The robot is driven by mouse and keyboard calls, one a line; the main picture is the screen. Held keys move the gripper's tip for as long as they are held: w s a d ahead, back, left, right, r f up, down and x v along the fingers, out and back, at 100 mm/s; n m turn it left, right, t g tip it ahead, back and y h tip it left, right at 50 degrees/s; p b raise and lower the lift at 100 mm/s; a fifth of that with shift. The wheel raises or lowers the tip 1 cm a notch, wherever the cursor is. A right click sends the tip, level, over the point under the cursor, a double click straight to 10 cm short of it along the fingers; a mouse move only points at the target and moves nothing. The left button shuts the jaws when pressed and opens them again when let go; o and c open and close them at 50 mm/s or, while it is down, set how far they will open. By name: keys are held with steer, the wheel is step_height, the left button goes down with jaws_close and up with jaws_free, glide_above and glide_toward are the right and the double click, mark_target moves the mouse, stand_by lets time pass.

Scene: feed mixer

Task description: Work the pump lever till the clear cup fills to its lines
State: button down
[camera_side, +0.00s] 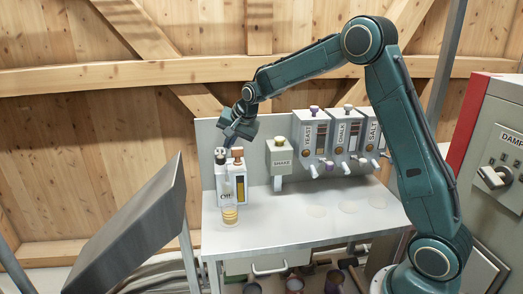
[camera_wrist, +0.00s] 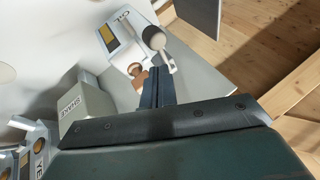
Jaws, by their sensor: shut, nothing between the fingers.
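The oil dispenser (camera_side: 223,184) is a pale box with a yellow window, standing at the left of the white table; it also shows in the wrist view (camera_wrist: 121,48). On its top are a brown knob (camera_side: 238,152) and a grey round-ended lever (camera_wrist: 154,40). The clear cup (camera_side: 230,216) stands upright in front of the dispenser and looks yellow; its lines and exact level are too small to read. My gripper (camera_side: 227,146) is just above the dispenser. In the wrist view its fingers (camera_wrist: 159,76) are shut and empty, close to the lever and brown knob; contact is unclear.
A box marked SHAKE (camera_side: 280,158) stands right of the dispenser. Several labelled dispensers (camera_side: 340,139) hang farther right. The white table (camera_side: 290,232) is clear in front. A grey slanted panel (camera_side: 130,225) is at the left, and a control cabinet (camera_side: 497,150) at the right.

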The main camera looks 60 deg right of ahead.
steer(key=shift+w+a+f, duration=0.1)
steer(key=shift+a+f, duration=0.5)
steer(key=shift+f, duration=0.35)
steer(key=shift+s+a+f+t+h, duration=0.2)
steer(key=shift+f+t+h, duration=0.1)
steer(key=shift+f+t, duration=0.15)
stand_by(0.4)
steer(key=shift+n+t+h, duration=0.3)
steer(key=shift+t+h, duration=0.6)
steer(key=shift+t, duration=0.05)
steer(key=shift+s+a+f, duration=0.15)
steer(key=shift+f, duration=1.25)
steer(key=shift+s+a+f, duration=0.1)
steer(key=shift+s+f, duration=0.05)
steer(key=shift+f, duration=1.25)
